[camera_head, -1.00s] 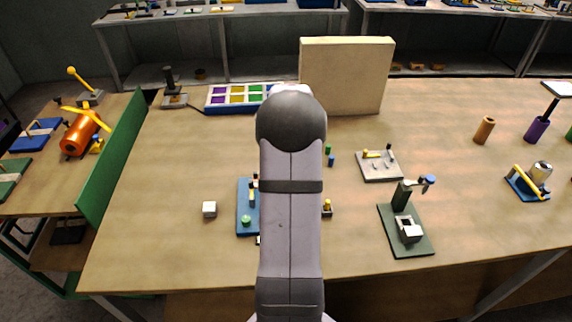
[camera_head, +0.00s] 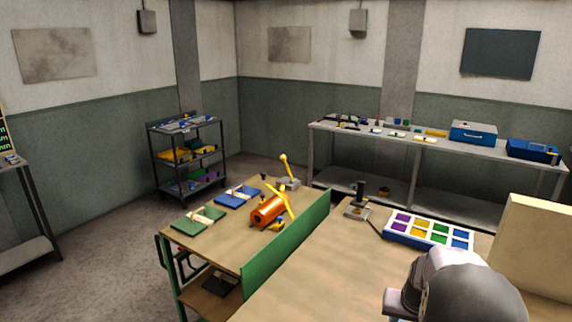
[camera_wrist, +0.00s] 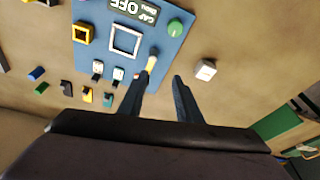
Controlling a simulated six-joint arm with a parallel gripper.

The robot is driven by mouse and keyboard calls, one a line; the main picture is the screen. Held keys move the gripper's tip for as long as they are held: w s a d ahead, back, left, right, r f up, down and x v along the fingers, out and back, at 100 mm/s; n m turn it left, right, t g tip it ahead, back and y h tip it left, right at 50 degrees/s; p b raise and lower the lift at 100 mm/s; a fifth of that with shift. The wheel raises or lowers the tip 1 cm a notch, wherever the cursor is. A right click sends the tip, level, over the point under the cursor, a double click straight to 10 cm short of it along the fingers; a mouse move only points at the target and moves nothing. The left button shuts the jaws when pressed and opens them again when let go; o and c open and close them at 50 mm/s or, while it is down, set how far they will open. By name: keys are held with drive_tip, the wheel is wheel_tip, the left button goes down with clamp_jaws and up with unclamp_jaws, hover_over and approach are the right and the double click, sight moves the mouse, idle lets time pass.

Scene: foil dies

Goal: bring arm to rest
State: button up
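My gripper (camera_wrist: 162,80) shows in the wrist view with its two dark fingers apart and nothing between them. It is above the wooden table, near the edge of a blue panel (camera_wrist: 172,54) with a green knob (camera_wrist: 175,27), a white square frame (camera_wrist: 125,40) and small switches. A small white cube (camera_wrist: 205,70) lies on the table to the right of the fingers, apart from them. In the head view only a rounded grey part of my arm shows at the bottom right; my gripper is out of that view.
In the head view a tray of coloured compartments (camera_head: 428,233) and a beige upright board (camera_head: 533,248) stand beyond my arm. A green divider (camera_head: 287,246) edges the table. A side table holds an orange cylinder (camera_head: 266,210). The near left tabletop looks clear.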

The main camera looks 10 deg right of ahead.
drive_tip(key=s+a+n+g+y, duration=0.1)
drive_tip(key=s+a+n, duration=0.35)
drive_tip(key=a, duration=1.25)
drive_tip(key=s+a+n+g, duration=0.2)
drive_tip(key=s+a, duration=0.6)
drive_tip(key=s, duration=0.3)
wheel_tip(320, 180, up, 4)
drive_tip(key=p, duration=0.6)
drive_tip(key=a+f+m+y+b, duration=0.1)
drive_tip(key=a+f+b, duration=0.2)
drive_tip(key=f+b, duration=1.25)
drive_tip(key=a+f+m+y+b, duration=0.1)
drive_tip(key=a+f+m+b, duration=0.15)
drive_tip(key=f+b, duration=1.25)
drive_tip(key=d+f+n+b, duration=0.1)
drive_tip(key=d+f+b, duration=0.1)
drive_tip(key=f+b, duration=1.5)
drive_tip(key=d+f+n+h+b, duration=0.1)
drive_tip(key=d+f+n+b, duration=0.1)
drive_tip(key=f+b, duration=1.5)
drive_tip(key=shift+w+d+f+b, duration=0.15)
drive_tip(key=shift+d+f+b, duration=0.15)
drive_tip(key=shift+d+b, duration=0.4)
drive_tip(key=shift+a, duration=0.15)
